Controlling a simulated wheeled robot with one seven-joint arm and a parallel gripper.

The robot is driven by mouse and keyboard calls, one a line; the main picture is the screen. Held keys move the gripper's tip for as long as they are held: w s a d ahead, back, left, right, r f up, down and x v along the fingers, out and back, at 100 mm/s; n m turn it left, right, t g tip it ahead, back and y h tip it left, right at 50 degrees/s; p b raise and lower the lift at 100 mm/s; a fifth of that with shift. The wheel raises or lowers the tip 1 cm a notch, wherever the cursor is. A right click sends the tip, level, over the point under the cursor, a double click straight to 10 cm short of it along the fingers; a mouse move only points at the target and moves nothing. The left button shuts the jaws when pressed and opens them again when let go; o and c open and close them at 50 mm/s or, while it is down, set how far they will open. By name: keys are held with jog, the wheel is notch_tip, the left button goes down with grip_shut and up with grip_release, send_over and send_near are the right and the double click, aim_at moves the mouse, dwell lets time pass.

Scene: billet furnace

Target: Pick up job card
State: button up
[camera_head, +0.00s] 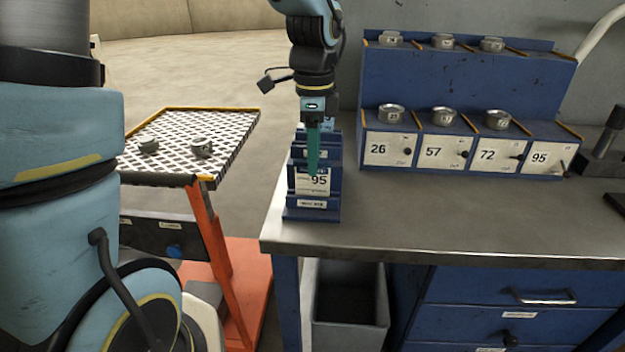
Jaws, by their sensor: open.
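The job card (313,183) is white with the number 95 and stands in the front part of a blue card holder (310,214) near the left end of the workbench. My gripper (313,165) points down right over the holder, with its teal fingers in front of the upper part of the card. The fingers appear nearly edge-on, so the gap between them is hard to see. Part of the card's printing is hidden behind them. I cannot tell whether the fingers touch the card.
A blue rack (467,80) with metal rings and labelled compartments 26, 57, 72 and 95 stands right of the holder. A cart (190,122) with two metal pieces is at left. The bench front (430,220) is clear. A grey bin (345,335) sits below.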

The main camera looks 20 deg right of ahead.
aim_at(313, 184)
jog(key=shift+a+f+p, duration=0.1)
jog(key=shift+f+p, duration=0.6)
jog(key=shift+f, duration=1.95)
grip_shut()
